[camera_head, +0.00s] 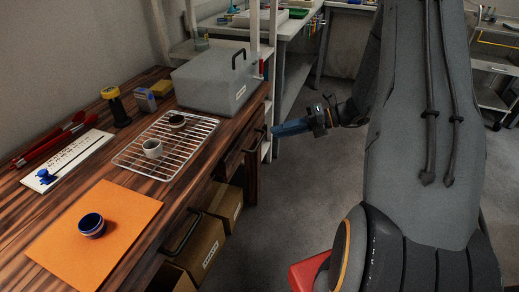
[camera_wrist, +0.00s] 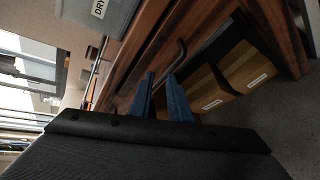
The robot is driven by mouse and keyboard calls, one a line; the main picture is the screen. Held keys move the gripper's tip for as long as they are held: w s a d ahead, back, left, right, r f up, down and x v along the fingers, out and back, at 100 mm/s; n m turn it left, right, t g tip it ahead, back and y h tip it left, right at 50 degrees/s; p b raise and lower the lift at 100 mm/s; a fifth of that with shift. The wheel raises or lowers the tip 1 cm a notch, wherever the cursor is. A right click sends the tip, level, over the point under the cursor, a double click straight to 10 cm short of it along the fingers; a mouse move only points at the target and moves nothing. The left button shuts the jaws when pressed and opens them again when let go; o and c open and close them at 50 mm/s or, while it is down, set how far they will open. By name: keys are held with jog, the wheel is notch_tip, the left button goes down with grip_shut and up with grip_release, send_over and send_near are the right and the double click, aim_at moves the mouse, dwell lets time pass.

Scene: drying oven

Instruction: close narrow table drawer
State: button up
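The narrow drawer (camera_head: 234,158) is in the front of the dark wooden table (camera_head: 196,182), below the grey box, with a dark bar handle (camera_head: 255,146). I cannot tell clearly how far it stands out. My gripper (camera_head: 275,131) is just right of the handle, with its blue fingers pointing at the table front; no contact is clear. In the wrist view my gripper (camera_wrist: 161,82) has two blue fingers with a gap between them and nothing held. A dark curved handle (camera_wrist: 177,58) shows just beyond the fingertips, against the wooden front.
Cardboard boxes (camera_head: 203,247) stand under the tabletop, with another long dark handle (camera_head: 181,235) nearer. A grey lidded box (camera_head: 213,85), a wire rack (camera_head: 180,156) and an orange mat (camera_head: 120,215) are on the table. Clear floor (camera_head: 290,190) lies right of the table.

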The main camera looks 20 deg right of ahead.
aim_at(260, 140)
jog(key=shift+w+a+f+m+y+b, duration=0.4)
jog(key=shift+a+f+m, duration=0.35)
jog(key=shift+a, duration=0.4)
jog(key=shift+w+a+f+m+y+b, duration=0.4)
jog(key=shift+a+f+m, duration=0.3)
jog(key=shift+a, duration=0.45)
jog(key=shift+w+a+f+m+y+b, duration=0.4)
jog(key=shift+a+f+m, duration=0.35)
jog(key=shift+a, duration=0.4)
jog(key=shift+g, duration=0.3)
grip_shut()
